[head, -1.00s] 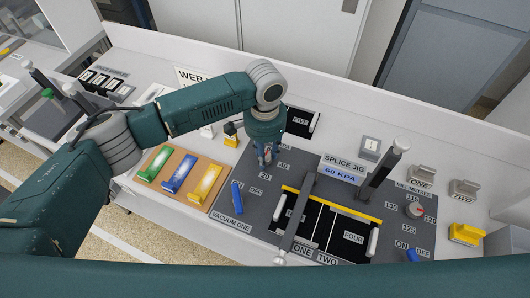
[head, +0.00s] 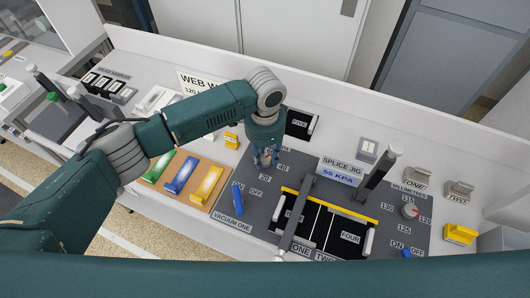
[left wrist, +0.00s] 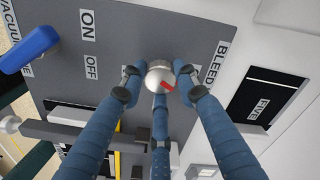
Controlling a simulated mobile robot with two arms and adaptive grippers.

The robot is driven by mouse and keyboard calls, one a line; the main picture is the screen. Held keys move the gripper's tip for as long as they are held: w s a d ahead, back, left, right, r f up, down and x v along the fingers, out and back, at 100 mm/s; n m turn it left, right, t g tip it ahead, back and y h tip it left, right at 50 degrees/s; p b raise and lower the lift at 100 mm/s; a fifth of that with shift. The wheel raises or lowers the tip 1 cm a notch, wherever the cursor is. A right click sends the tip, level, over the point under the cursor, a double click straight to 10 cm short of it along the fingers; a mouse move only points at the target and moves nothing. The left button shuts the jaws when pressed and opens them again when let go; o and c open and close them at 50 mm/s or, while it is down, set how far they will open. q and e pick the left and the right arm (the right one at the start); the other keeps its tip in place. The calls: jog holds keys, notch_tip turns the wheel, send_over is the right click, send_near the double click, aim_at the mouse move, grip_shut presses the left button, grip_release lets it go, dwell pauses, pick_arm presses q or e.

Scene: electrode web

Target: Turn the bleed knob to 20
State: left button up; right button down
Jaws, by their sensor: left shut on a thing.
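The bleed knob (left wrist: 160,75) is a round silvery knob with a red pointer mark, seen in the left wrist view beside the word BLEED. My left gripper (left wrist: 160,82) has its blue fingers closed around it. In the head view the left gripper (head: 265,155) points down at the top left of the grey jig panel (head: 262,208) and hides the knob. A 40 label (head: 282,168) shows beside the fingers; other scale labels are partly covered. The splice jig display (head: 338,175) reads 55 KPA. My right gripper is not in view.
A blue vacuum lever (head: 237,199) stands near the gripper, by ON and OFF labels. A wooden tray (head: 197,199) with green, blue and yellow blocks lies to the left. A dark upright post (head: 380,168) and a red-marked millimetres dial (head: 410,211) are on the right.

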pick_arm(q)
jog(key=m+p, duration=0.1)
jog(key=m, duration=0.2)
jog(key=shift+r+m, duration=0.15)
jog(key=shift+m, duration=0.25)
jog(key=m, duration=0.2)
jog(key=shift+m, duration=0.3)
jog(key=m, duration=0.3)
jog(key=shift+m+p, duration=0.3)
jog(key=m, duration=0.3)
jog(key=shift+w+m, duration=0.1)
jog(key=shift+m, duration=0.3)
jog(key=m+b, duration=0.1)
jog(key=m, duration=0.5)
jog(key=m+b, duration=0.1)
jog(key=m, duration=0.2)
jog(key=shift+m, duration=0.4)
jog(key=shift+m+b, duration=0.3)
jog(key=shift+m, duration=1.2)
